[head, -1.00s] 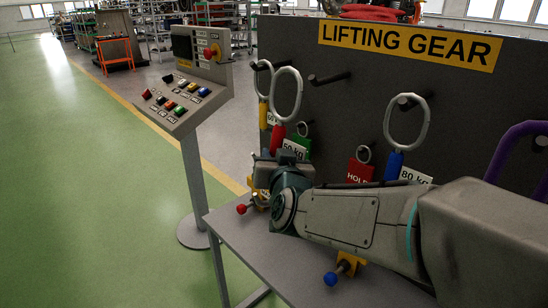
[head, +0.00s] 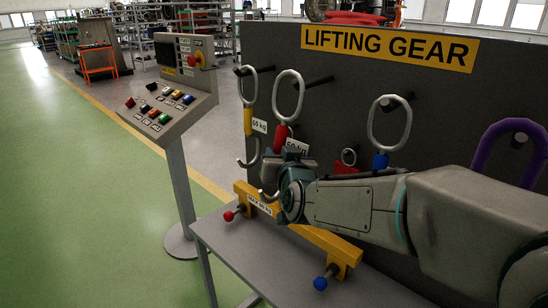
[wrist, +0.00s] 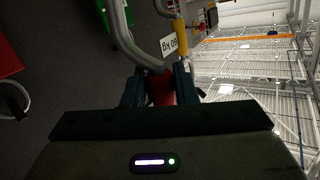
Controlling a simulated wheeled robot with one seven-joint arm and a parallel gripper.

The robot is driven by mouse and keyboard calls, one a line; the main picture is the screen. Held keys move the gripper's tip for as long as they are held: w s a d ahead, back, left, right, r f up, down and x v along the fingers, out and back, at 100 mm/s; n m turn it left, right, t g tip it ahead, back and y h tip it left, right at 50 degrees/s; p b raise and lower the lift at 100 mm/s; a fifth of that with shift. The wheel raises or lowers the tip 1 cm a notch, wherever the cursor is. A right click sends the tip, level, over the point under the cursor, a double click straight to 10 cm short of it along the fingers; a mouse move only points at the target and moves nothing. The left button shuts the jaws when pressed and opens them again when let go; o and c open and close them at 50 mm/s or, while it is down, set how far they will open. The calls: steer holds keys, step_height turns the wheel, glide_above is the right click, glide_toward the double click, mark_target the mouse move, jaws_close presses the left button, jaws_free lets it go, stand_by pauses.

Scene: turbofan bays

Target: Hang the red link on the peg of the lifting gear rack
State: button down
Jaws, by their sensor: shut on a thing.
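The red link (head: 281,137) has a long grey ring (head: 275,97) above its red sleeve, with a white weight tag beside it. My gripper (head: 292,160) is shut on the red sleeve and holds the link upright; the wrist view shows the red sleeve (wrist: 160,90) between the fingers. A dark peg (head: 318,80) of the lifting gear rack (head: 350,80) sticks out behind the ring. Its tip appears in line with the ring's right side and opening; I cannot tell if it passes through.
A yellow link (head: 248,122) hangs on the left, a blue link (head: 380,161) and a purple link (head: 483,160) to the right. A yellow beam (head: 335,244) lies on the table (head: 235,238) below my arm. A control console (head: 170,105) stands at left.

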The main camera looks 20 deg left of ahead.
steer(key=shift+w+d+p, duration=0.25)
steer(key=shift+w, duration=0.35)
steer(key=shift+w+d+p, duration=0.2)
steer(key=shift+w+d, duration=0.05)
steer(key=shift+w, duration=0.35)
steer(key=shift+w+d+p, duration=0.25)
steer(key=shift+w, duration=0.35)
steer(key=shift+w+d+f+b, duration=0.25)
steer(key=shift+w+f+b, duration=0.5)
steer(key=shift+b, duration=0.65)
steer(key=shift+s+f, duration=0.1)
steer(key=shift+f, duration=0.1)
steer(key=c, duration=1.1)
jaws_free()
steer(key=shift+f, duration=0.2)
steer(key=shift+s, duration=0.1)
